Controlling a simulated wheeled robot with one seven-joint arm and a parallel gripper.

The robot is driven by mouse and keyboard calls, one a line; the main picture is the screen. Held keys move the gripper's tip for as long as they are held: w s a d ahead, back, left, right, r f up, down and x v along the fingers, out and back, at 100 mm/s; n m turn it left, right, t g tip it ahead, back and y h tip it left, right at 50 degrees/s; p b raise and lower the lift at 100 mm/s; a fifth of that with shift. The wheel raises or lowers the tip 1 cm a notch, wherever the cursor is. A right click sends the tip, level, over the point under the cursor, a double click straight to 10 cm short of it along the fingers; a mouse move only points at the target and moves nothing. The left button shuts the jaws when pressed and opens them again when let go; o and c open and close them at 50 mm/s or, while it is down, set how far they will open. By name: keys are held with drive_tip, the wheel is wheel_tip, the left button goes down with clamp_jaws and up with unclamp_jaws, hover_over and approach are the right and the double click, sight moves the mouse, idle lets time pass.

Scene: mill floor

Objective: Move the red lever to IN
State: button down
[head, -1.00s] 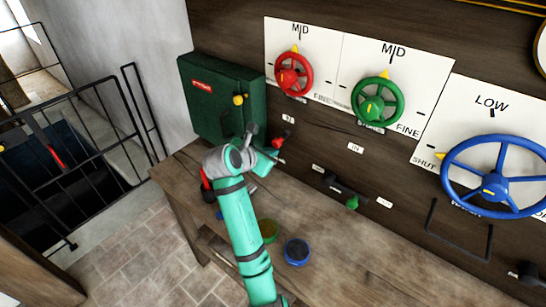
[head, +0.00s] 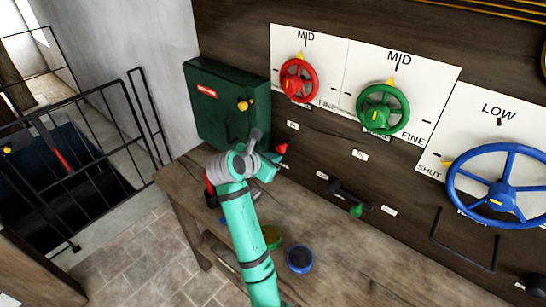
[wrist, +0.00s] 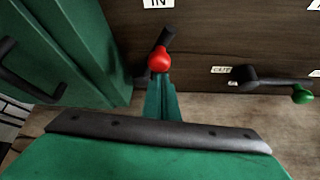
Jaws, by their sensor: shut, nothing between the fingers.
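The red lever (head: 281,148) is on the dark panel just right of the green cabinet. In the wrist view its red ball knob (wrist: 159,61) shows with a short black arm reaching up and right behind it. A white IN plate (wrist: 158,3) is straight above it, and an OUT plate (wrist: 222,70) is lower to the right. My gripper (wrist: 161,88) is shut and empty, its green fingers just below the knob; I cannot tell whether they touch it. In the head view my gripper (head: 275,162) is partly hidden by the wrist.
The green cabinet (head: 222,108) stands close left of my gripper. A black lever with a green knob (head: 356,210) is to the right. Red (head: 299,80), green (head: 383,108) and blue (head: 497,187) wheels are on the panel. Round tins, one blue (head: 300,259), stand on the wooden bench (head: 345,265).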

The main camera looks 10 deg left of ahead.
drive_tip(key=s+a+r, duration=0.1)
drive_tip(key=s+a, duration=0.4)
drive_tip(key=s, duration=0.2)
drive_tip(key=shift+s+a+r, duration=0.25)
drive_tip(key=shift+s+a, duration=0.1)
drive_tip(key=shift+s, duration=0.05)
drive_tip(key=shift+w+d+f, duration=0.1)
